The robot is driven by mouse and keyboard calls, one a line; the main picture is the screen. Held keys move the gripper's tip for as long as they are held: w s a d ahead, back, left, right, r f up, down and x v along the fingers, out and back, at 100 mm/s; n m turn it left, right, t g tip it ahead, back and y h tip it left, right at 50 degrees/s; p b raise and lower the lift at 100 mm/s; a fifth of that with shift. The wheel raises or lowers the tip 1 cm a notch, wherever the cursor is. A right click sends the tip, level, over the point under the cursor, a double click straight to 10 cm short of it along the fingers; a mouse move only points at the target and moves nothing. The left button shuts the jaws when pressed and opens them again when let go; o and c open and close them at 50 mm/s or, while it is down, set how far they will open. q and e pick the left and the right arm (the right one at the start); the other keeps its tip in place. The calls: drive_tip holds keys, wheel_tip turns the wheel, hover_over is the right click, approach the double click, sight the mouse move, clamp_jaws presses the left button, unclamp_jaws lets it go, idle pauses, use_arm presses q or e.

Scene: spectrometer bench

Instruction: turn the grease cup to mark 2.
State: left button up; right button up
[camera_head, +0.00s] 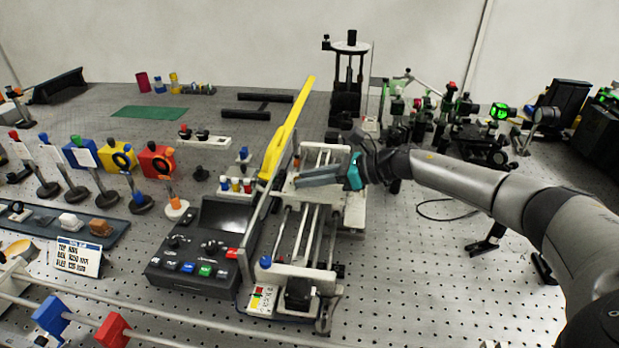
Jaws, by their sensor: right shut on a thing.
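My right gripper (308,178) reaches in from the right over the far end of a white stage with long metal rails (313,222). Its grey fingers point left, with a teal part (354,172) at their base. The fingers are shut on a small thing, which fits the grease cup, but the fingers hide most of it. Its marks are too small to read from here. My left gripper is not in view.
A yellow bar (287,130) rises close to the left of the fingers. A black control box (203,248) with coloured buttons stands left of the stage. Optics on posts (480,135) crowd the back right. The perforated bench (420,290) is mostly clear at front right.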

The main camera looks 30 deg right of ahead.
sight(298, 193)
clamp_jaws()
drive_tip(key=shift+s+r+p, duration=0.1)
drive_tip(key=shift+s+p, duration=0.05)
drive_tip(key=shift+p, duration=0.5)
drive_tip(key=m+t+h+p, duration=0.1)
drive_tip(key=m+h+p, duration=0.2)
drive_tip(key=p, duration=0.2)
drive_tip(key=a+m+t+h+p, duration=0.1)
drive_tip(key=m+h+p, duration=0.2)
drive_tip(key=p, duration=0.3)
drive_tip(key=a+m+t+h+p, duration=0.1)
drive_tip(key=m+t+h+p, duration=0.1)
drive_tip(key=m+h+p, duration=0.1)
drive_tip(key=shift+s+a+h+p, duration=0.2)
drive_tip(key=shift+s+h+p, duration=0.25)
drive_tip(key=shift+p, duration=0.85)
drive_tip(key=shift+w+a+m+h+p, duration=0.15)
drive_tip(key=shift+m+h+p, duration=0.45)
drive_tip(key=shift+m+h, duration=0.4)
drive_tip(key=shift+a+m+g+h+p, duration=0.25)
drive_tip(key=shift+m+g+h+p, duration=0.2)
drive_tip(key=shift+m+h, duration=1.05)
drive_tip(key=shift+w, duration=0.1)
